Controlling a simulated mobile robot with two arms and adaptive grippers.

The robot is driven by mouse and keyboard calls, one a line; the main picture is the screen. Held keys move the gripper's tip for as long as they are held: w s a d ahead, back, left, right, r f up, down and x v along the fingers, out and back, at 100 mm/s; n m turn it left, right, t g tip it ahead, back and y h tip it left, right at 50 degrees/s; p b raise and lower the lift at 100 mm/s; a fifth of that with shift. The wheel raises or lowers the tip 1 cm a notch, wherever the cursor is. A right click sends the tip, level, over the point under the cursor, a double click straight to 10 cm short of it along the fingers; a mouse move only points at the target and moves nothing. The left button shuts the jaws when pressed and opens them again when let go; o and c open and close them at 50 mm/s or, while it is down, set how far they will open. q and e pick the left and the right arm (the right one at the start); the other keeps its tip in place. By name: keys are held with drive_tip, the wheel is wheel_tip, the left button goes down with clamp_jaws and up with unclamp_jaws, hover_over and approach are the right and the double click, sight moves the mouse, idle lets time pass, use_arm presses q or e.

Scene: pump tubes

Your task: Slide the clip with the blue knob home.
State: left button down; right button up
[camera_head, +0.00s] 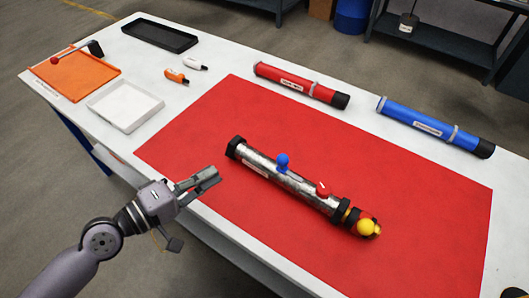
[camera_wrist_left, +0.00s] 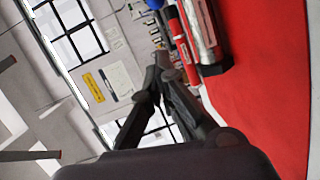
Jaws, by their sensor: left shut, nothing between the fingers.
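A silver pump tube (camera_head: 304,187) with black end collars lies on the red mat (camera_head: 400,185). A clip with a blue knob (camera_head: 282,161) stands up from the tube left of its middle. A red knob (camera_head: 322,188) and a yellow ball (camera_head: 365,227) sit towards its near right end. My left gripper (camera_head: 213,178) is shut and empty, left of the tube's black end and apart from it. In the left wrist view the shut fingers (camera_wrist_left: 160,60) point past the tube (camera_wrist_left: 205,35), which is at the upper right. My right gripper is not in view.
A red tube (camera_head: 300,84) and a blue tube (camera_head: 430,122) lie along the table's far edge. An orange tray (camera_head: 95,76), a white tray (camera_head: 125,105), a black tray (camera_head: 160,34) and two small tools (camera_head: 176,76) are at the left. The mat around the pump tube is clear.

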sight(282, 163)
use_arm(q)
drive_tip(key=s+d+p+x, duration=0.2)
drive_tip(key=p+x, duration=0.3)
drive_tip(key=x, duration=0.8)
drive_tip(key=shift+f, duration=0.2)
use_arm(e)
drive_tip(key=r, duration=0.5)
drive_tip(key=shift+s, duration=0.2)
use_arm(q)
drive_tip(key=shift+s, duration=0.15)
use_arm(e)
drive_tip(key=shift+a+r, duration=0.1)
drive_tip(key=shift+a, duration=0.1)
use_arm(q)
drive_tip(key=s+d+p, duration=0.2)
drive_tip(key=d, duration=0.1)
drive_tip(key=shift+s+d, duration=0.3)
drive_tip(key=shift+s, duration=0.05)
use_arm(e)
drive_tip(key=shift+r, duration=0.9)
use_arm(q)
drive_tip(key=shift+w+a+r, duration=0.1)
drive_tip(key=shift+a, duration=0.05)
